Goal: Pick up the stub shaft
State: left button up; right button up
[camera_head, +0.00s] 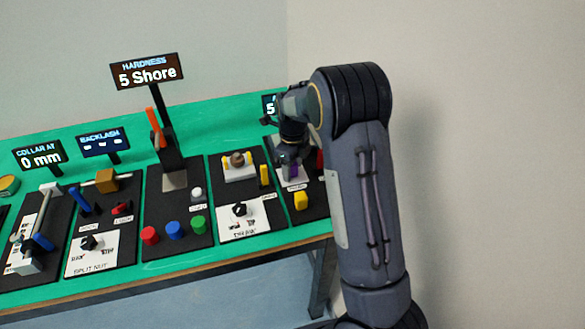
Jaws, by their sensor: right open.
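My right arm comes in from the right, and its gripper (291,168) hangs over the rightmost black panel (311,212), pointing down. The gripper is open. A purple piece shows by its fingertips, but I cannot tell whether it is a part of the panel or of the gripper. I cannot pick out the stub shaft for certain; my gripper and forearm hide part of this panel. On the panel to the left, a brown round piece (237,159) sits on a pale block (240,173). My left gripper is not in view.
A green table (228,114) carries several black panels with knobs and levers. A hardness sign (146,72) reading 5 Shore stands on a tall post. Red, blue and green (198,224) knobs stand at the front. The back strip is mostly clear.

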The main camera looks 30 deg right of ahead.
grip_shut()
jog(key=shift+r, duration=0.1)
